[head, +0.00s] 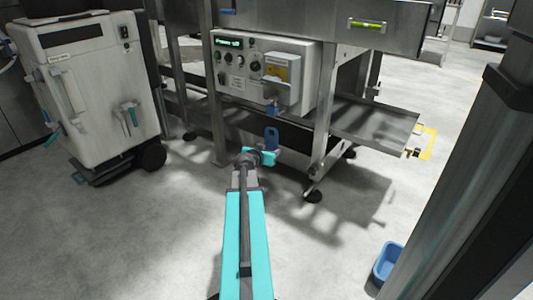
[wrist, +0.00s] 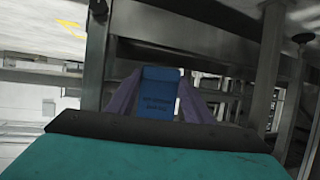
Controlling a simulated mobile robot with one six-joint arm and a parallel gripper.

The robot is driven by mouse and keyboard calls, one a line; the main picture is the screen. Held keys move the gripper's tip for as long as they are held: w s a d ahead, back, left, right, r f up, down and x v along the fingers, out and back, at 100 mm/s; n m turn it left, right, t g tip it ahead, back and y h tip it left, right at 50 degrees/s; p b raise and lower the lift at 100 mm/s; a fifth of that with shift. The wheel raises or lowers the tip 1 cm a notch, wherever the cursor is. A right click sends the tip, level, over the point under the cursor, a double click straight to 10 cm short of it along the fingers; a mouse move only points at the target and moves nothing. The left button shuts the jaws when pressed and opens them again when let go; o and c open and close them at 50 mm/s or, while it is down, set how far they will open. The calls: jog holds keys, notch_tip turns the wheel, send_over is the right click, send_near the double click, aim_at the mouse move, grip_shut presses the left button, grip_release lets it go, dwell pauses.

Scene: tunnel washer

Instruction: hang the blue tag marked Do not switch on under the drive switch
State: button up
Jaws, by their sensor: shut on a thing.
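The blue tag (head: 271,138) is in my gripper (head: 262,157), in front of and below the control panel. In the wrist view the blue tag (wrist: 160,95) is between my two fingers (wrist: 160,108), with dark lettering too small to read. The gripper is shut on it. The control panel (head: 232,82) with a green display, several knobs and a yellow label is on the machine behind. I cannot tell for sure which knob is the drive switch. A small blue item (head: 271,107) hangs under the box at the panel's right side, above the held tag.
Steel legs (head: 328,120) and a low steel tray (head: 375,125) stand right of the panel. A white wheeled unit (head: 88,85) is at the left. A blue bin (head: 388,262) is on the floor at lower right. The floor around my arm is clear.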

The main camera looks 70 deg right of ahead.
aim_at(273, 147)
jog(key=shift+s+d+r+p, duration=0.1)
jog(key=shift+s+d+p, duration=0.1)
jog(key=shift+d+p, duration=0.5)
jog(key=shift+s+d+r+p, duration=0.1)
jog(key=shift+s+d+p, duration=0.15)
jog(key=shift+d, duration=0.7)
jog(key=shift+a+r+p, duration=0.1)
jog(key=shift+r+p, duration=3.7)
jog(key=shift+p, duration=0.6)
jog(key=shift+s+b+x, duration=0.2)
jog(key=shift+x, duration=0.8)
jog(key=shift+s+b+x, duration=0.15)
jog(key=shift+s+x, duration=0.05)
jog(key=shift+x, duration=0.8)
jog(key=o, duration=1.1)
